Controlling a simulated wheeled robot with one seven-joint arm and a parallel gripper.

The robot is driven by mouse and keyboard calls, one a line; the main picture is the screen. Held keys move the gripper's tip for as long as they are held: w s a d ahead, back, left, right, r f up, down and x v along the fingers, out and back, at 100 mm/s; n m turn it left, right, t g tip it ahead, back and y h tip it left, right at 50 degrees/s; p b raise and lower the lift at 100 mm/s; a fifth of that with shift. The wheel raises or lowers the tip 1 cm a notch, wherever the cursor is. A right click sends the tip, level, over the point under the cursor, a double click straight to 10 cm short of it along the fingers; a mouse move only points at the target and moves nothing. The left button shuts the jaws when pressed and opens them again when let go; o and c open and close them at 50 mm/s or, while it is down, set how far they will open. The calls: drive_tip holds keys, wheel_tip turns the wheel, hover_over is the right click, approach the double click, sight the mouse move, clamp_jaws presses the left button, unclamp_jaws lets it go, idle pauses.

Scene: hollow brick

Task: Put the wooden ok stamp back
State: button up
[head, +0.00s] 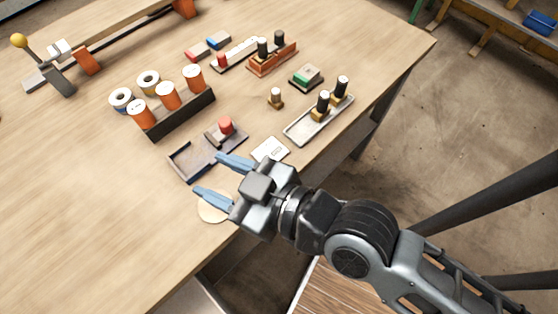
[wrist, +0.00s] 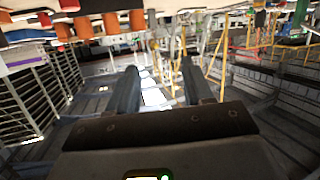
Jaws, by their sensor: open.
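A small stamp with a pale knob and a brownish base (head: 276,97) stands upright alone on the table in the head view. It looks like the wooden ok stamp, but its marking is too small to read. An orange-brown rack (head: 272,62) behind it holds stamps with black handles. A metal tray (head: 300,132) to its right holds two more black-handled stamps. My gripper (head: 208,174) is open and empty near the table's front edge, left of and nearer than the small stamp. Its two fingers also show apart in the wrist view (wrist: 160,88).
A dark open tray (head: 190,163) with a red-knobbed piece lies just beyond my fingers. A white card (head: 270,150) and a round pale disc (head: 213,207) lie close by. A green pad (head: 306,76) and a rack of orange cylinders (head: 180,115) stand farther back. The left front table is clear.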

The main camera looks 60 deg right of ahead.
drive_tip(key=s+d+r, duration=0.1)
drive_tip(key=s+d, duration=0.3)
drive_tip(key=s, duration=0.4)
drive_tip(key=s+d, duration=0.3)
drive_tip(key=s, duration=0.6)
drive_tip(key=shift+s+d+r+m, duration=0.15)
drive_tip(key=shift+d+r+m, duration=0.2)
drive_tip(key=shift+r+m, duration=0.05)
